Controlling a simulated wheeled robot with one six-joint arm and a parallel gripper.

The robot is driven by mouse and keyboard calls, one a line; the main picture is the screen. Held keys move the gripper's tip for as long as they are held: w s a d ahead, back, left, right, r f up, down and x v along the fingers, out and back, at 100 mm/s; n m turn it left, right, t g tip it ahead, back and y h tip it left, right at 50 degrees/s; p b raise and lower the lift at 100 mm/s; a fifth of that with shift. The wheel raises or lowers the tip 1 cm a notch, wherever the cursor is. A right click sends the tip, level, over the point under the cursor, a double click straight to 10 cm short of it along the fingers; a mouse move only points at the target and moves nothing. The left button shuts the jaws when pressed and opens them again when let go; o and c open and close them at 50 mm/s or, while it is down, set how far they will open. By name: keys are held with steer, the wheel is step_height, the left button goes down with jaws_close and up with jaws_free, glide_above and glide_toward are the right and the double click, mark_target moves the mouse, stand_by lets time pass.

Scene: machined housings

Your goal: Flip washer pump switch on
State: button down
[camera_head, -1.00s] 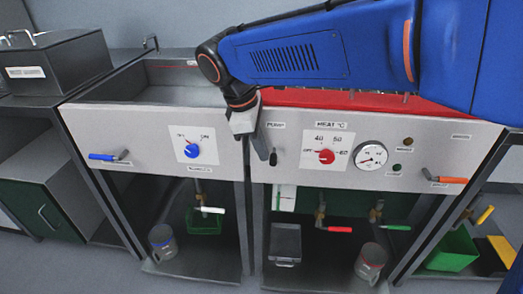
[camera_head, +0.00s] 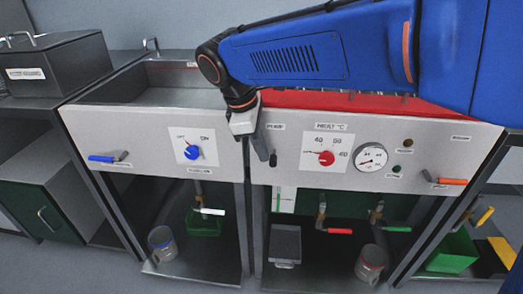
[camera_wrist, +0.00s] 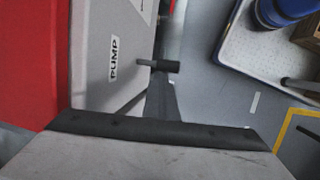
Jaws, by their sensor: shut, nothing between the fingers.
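The pump switch is a small dark lever (camera_head: 273,158) on the grey front panel, under the label PUMP (camera_head: 275,127). In the wrist view the lever (camera_wrist: 160,65) sticks out from the panel to the right of the PUMP label (camera_wrist: 115,58). My gripper (camera_head: 258,146) is shut and empty, pointing down just left of the lever at the panel face.
On the same panel are a blue knob (camera_head: 192,152), a red heat knob (camera_head: 326,158), a gauge (camera_head: 371,156) and an orange-handled lever (camera_head: 452,181). A blue-handled lever (camera_head: 102,158) is at far left. Valves with red and green handles are below. The floor in front is open.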

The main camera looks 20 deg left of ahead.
steer(key=shift+w+d+r, duration=0.15)
steer(key=shift+r, duration=0.1)
stand_by(0.4)
steer(key=shift+r, duration=0.6)
steer(key=shift+f, duration=0.1)
